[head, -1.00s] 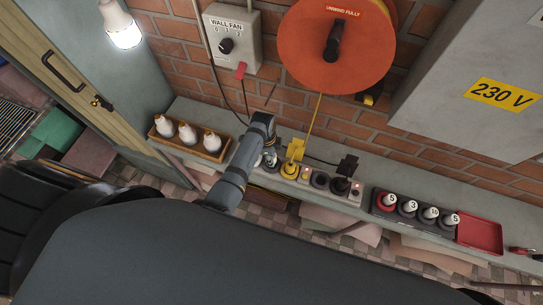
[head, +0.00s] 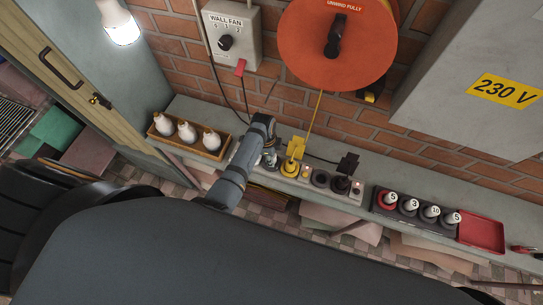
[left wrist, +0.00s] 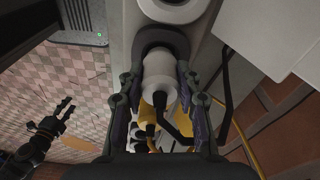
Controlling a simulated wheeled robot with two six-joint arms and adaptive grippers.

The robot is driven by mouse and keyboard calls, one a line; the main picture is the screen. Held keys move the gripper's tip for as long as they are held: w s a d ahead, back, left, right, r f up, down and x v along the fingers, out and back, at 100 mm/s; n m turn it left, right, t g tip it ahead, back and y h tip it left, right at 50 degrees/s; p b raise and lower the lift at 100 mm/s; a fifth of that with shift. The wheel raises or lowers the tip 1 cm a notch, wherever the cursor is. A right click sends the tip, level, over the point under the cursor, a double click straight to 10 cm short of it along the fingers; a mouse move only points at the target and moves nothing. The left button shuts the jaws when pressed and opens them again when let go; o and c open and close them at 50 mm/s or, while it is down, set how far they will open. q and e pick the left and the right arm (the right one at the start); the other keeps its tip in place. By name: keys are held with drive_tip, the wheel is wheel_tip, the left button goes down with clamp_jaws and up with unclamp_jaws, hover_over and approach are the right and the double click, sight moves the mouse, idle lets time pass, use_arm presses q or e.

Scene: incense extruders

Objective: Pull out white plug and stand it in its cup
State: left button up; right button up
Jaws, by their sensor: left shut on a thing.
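My left gripper (left wrist: 162,105) is shut around the white plug (left wrist: 160,75), with one finger on each side. A black cord bends away from the plug. A dark round shape shows just beyond the plug; whether the plug is seated or lifted is not clear. In the head view my left gripper (head: 268,163) is at the left end of the power strip (head: 320,180), and its arm hides most of the plug. A white round thing (left wrist: 175,8) is cut off by the top edge of the left wrist view; I cannot tell whether it is the cup. My right gripper (left wrist: 65,108) is open and empty, low over the floor.
A yellow plug (head: 291,158) and a black plug (head: 345,175) stand in the strip, right of my left gripper. A wooden tray (head: 213,154) of white bulb-like things is at left. A dark rack of numbered pieces and a red tray (head: 481,233) are at right.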

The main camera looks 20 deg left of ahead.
use_arm(q)
drive_tip(key=shift+f, duration=0.45)
drive_tip(key=o, duration=1.2)
drive_tip(key=shift+o, duration=0.2)
drive_tip(key=r, duration=0.4)
drive_tip(key=a+r, duration=0.1)
drive_tip(key=r, duration=0.7)
drive_tip(key=shift+s+a, duration=0.1)
drive_tip(key=shift+a, duration=0.1)
drive_tip(key=shift+a+f, duration=0.1)
